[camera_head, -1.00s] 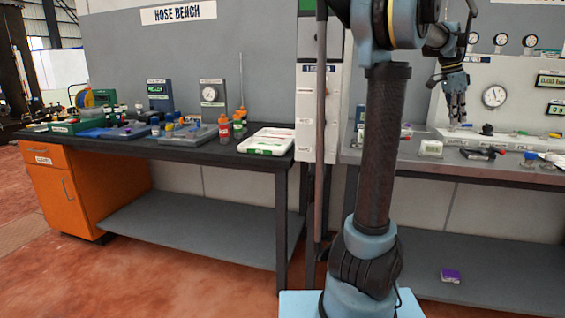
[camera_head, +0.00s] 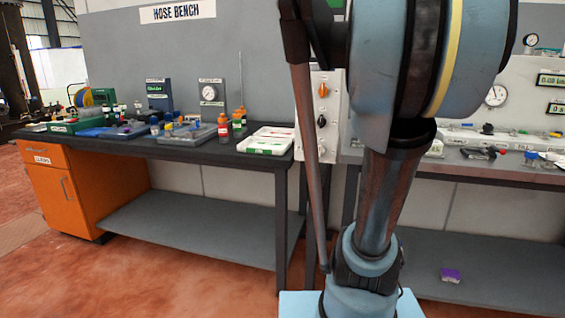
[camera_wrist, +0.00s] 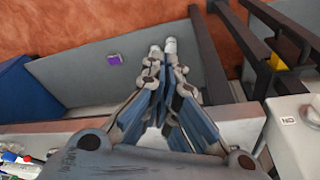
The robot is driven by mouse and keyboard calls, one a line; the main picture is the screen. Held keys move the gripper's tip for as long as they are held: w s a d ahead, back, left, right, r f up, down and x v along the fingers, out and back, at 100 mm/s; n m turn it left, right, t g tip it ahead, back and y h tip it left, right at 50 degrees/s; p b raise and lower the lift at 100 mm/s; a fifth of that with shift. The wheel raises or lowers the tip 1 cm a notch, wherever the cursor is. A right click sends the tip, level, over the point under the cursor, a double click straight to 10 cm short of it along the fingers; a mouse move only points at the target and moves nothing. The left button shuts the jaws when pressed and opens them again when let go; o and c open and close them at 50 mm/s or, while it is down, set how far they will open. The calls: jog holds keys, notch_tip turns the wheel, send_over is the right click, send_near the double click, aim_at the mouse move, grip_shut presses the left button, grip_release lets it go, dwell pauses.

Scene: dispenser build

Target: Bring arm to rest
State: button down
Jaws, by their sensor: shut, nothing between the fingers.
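My gripper (camera_wrist: 163,48) shows in the wrist view with its two fingers close together and nothing between them. It hangs in the air in front of the bench, pointing toward the lower shelf and the red floor. In the head view my gripper is out of sight; my thick blue and black arm link (camera_head: 395,60) fills the upper right and hides part of the right bench.
The hose bench (camera_head: 200,153) stands at left with several tools, bottles and a white tray (camera_head: 267,141). A control box (camera_head: 320,115) is behind my arm. A purple box (camera_head: 451,275) lies on the right bench's lower shelf; it also shows in the wrist view (camera_wrist: 114,58).

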jog(key=s+a+f+n+y, duration=0.1)
jog(key=s+a+f+n, duration=0.3)
jog(key=f, duration=0.5)
jog(key=s+a+f+n+y, duration=0.1)
jog(key=s+a+f+n, duration=0.4)
jog(key=s+a+f, duration=0.3)
jog(key=shift+s+a+f+t, duration=0.4)
jog(key=shift+s+a, duration=0.1)
jog(key=shift+a, duration=0.15)
jog(key=shift+w+f, duration=0.15)
jog(key=shift+w, duration=0.3)
jog(key=shift+d, duration=0.15)
